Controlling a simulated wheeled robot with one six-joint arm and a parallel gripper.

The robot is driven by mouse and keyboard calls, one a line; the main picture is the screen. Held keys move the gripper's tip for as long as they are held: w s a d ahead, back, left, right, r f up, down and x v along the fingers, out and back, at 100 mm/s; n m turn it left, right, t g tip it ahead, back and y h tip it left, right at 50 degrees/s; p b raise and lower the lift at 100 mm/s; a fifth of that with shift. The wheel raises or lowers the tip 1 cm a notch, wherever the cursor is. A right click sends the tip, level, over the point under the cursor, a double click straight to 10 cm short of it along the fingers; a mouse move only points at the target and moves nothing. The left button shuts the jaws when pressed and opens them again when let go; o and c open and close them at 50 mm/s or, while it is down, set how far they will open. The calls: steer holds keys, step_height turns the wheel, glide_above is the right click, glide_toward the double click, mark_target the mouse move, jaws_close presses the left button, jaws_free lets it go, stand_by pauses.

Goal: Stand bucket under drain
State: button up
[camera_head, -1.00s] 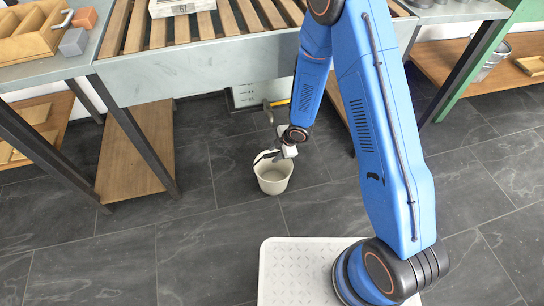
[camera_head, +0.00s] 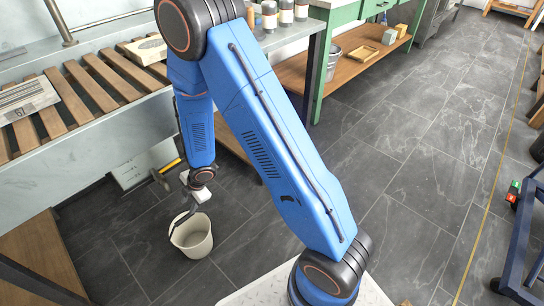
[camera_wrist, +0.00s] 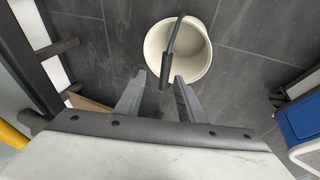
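The bucket (camera_head: 192,238) is a cream, round pail with a dark handle. It appears upright near the floor beneath my gripper (camera_head: 195,192); I cannot tell whether its base touches the floor. In the wrist view the bucket (camera_wrist: 196,66) looks empty, and its handle (camera_wrist: 165,76) rises toward my gripper (camera_wrist: 162,78). The two grey fingers stand apart, one on each side of the handle's end, with gaps visible.
The slatted bench (camera_head: 70,150) and its low wooden shelf (camera_head: 38,255) lie on the left. A green bench (camera_head: 345,15) with a metal pail (camera_head: 333,62) below stands at the back. A blue cart (camera_head: 530,230) is at the right. Dark tiled floor lies open in the middle.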

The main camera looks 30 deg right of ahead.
steer(key=w+d+r+m+t+h, duration=0.1)
steer(key=w+d+r+m, duration=0.15)
steer(key=d+r, duration=0.45)
steer(key=w+d+r+m+t+h, duration=0.1)
steer(key=d+r+m+t+h, duration=0.2)
steer(key=r, duration=0.7)
steer(key=s+d+r+m, duration=0.5)
steer(key=d+r, duration=0.5)
steer(key=r, duration=0.1)
steer(key=s+d+r+m+g+h, duration=0.1)
steer(key=s+d+r+m, duration=0.5)
steer(key=s+r, duration=0.45)
steer(key=s+r+m+y, duration=0.1)
steer(key=s+m, duration=0.3)
steer(key=s, duration=1.3)
steer(key=shift+a+r+m+g, duration=0.2)
steer(key=shift+r+m+g, duration=0.2)
steer(key=shift+r, duration=0.25)
steer(key=shift+c, duration=0.7)
